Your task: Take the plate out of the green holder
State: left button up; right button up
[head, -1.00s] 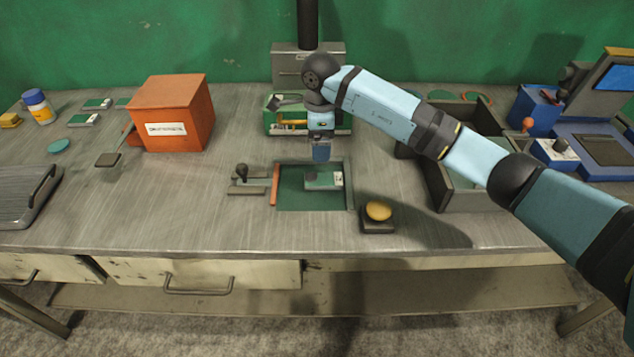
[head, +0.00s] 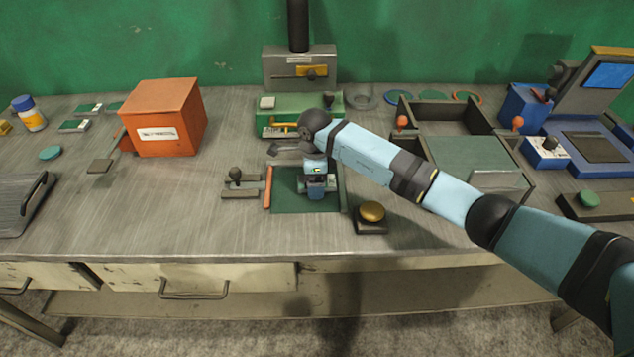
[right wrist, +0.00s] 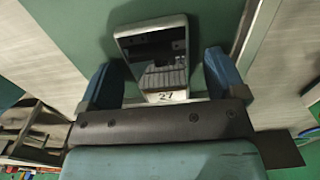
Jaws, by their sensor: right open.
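The green holder (head: 290,203) is a shallow green-floored square set in the bench top, with an orange strip along its left side. The plate (right wrist: 160,45) lies in it, a small piece with a dark shiny face, pale rim and a label at its near end. In the head view my gripper mostly covers it. My right gripper (head: 317,192) is low over the holder. In the right wrist view its two blue fingers (right wrist: 162,78) are open, one on each side of the plate's near end, with gaps visible. My left gripper is not in view.
A small lever block (head: 238,188) stands left of the holder and a yellow button (head: 371,211) at its right front. An orange box (head: 165,118) is further left. A green machine (head: 275,118) stands behind. A dark-walled tray (head: 466,148) is at right. The bench front is clear.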

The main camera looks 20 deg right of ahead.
jog(key=c, duration=1.3)
jog(key=shift+c, duration=0.6)
jog(key=shift+r, duration=0.15)
